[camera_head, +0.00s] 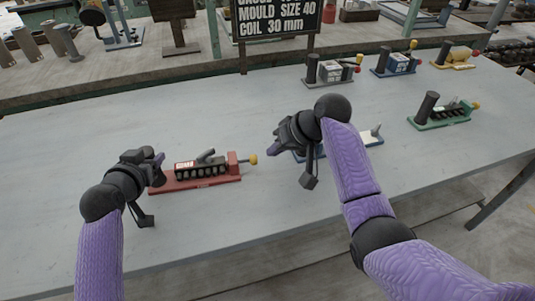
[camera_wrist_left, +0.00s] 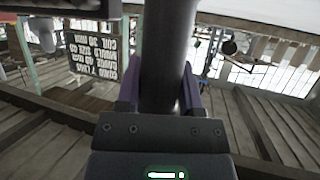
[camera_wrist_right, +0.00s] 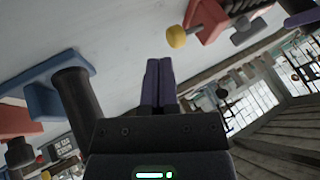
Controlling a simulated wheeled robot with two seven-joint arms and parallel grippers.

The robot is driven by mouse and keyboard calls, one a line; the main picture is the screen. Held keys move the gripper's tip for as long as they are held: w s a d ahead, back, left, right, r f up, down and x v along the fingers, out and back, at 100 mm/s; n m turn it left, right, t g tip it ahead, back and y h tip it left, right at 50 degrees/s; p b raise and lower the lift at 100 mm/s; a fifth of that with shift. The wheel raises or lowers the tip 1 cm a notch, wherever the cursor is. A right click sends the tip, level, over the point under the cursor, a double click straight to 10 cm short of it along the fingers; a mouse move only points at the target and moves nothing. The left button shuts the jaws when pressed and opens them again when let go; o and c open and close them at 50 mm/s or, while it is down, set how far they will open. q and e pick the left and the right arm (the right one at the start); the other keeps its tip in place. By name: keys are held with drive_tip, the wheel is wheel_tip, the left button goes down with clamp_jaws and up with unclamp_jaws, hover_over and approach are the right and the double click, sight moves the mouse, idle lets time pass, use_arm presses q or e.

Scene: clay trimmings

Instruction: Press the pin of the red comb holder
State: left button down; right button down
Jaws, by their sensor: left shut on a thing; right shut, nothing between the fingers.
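The red comb holder (camera_head: 238,170) lies on the grey table with a black toothed comb (camera_head: 199,168) on it. Its pin ends in a yellow knob (camera_head: 254,160) at the right end, also in the right wrist view (camera_wrist_right: 176,37). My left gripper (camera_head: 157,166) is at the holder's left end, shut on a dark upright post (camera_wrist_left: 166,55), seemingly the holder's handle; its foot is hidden. My right gripper (camera_head: 273,148) is shut and empty, a little right of the knob and apart from it. Its closed fingers show in the right wrist view (camera_wrist_right: 158,82).
A blue holder (camera_head: 375,141) lies partly hidden behind my right gripper; its black handle (camera_wrist_right: 78,102) stands close to that gripper. A green holder (camera_head: 443,122) and several others stand at the back right. The table's front left is clear.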

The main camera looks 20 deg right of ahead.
sight(253, 158)
use_arm(q)
drive_tip(key=shift+f, duration=0.15)
use_arm(e)
drive_tip(key=shift+x, duration=1.8)
drive_tip(key=shift+w+a, duration=0.1)
drive_tip(key=shift+a, duration=1.3)
drive_tip(key=v, duration=1)
use_arm(q)
drive_tip(key=shift+c, duration=0.7)
unclamp_jaws()
use_arm(e)
drive_tip(key=shift+d, duration=0.1)
